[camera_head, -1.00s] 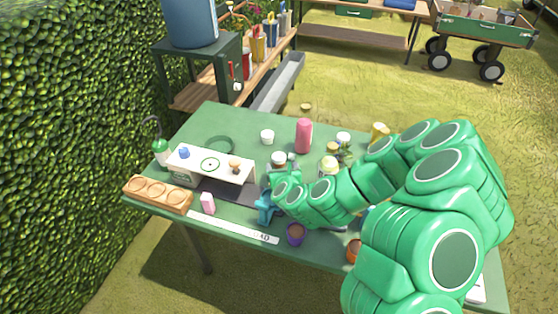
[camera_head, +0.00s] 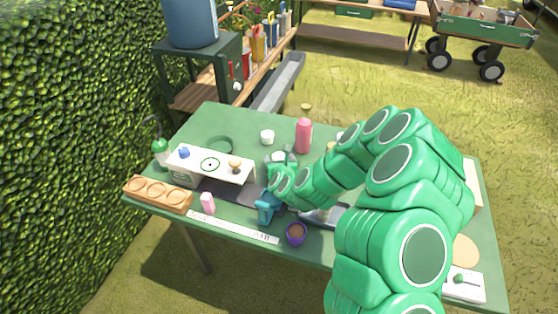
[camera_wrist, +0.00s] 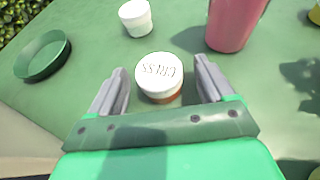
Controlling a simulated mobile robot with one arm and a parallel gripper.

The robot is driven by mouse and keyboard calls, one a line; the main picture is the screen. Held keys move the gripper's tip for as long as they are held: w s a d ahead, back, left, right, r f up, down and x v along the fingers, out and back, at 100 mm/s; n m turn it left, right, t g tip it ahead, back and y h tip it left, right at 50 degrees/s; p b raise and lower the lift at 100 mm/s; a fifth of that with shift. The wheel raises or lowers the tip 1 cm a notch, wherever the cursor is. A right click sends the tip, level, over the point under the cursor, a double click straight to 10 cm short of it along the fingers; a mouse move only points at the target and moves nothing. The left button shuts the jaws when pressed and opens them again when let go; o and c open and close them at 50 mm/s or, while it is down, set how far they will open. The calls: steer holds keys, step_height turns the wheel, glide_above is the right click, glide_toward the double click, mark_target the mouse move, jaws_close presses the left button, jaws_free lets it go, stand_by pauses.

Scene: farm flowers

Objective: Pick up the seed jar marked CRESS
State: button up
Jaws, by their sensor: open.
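The seed jar marked CRESS (camera_wrist: 160,76) stands on the green table in the wrist view. It has a white lid with dark lettering, and a strip of orange-brown body shows below the lid. My gripper (camera_wrist: 161,84) is open, with one grey finger on each side of the jar and a visible gap at both sides. In the head view my gripper (camera_head: 281,160) is over the middle of the table and largely hides the jar.
A white jar (camera_wrist: 136,17) and a pink bottle (camera_wrist: 234,22) stand just beyond. A green dish (camera_wrist: 43,56) lies to the left. In the head view, a small white shelf (camera_head: 210,165), a blue watering can (camera_head: 266,208) and a purple pot (camera_head: 296,234) stand near my arm.

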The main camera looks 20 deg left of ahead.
steer(key=shift+w+a+f, duration=0.2)
steer(key=shift+w+a, duration=0.1)
steer(key=shift+w, duration=0.3)
steer(key=shift+c, duration=0.3)
steer(key=c, duration=1)
steer(key=shift+r, duration=0.1)
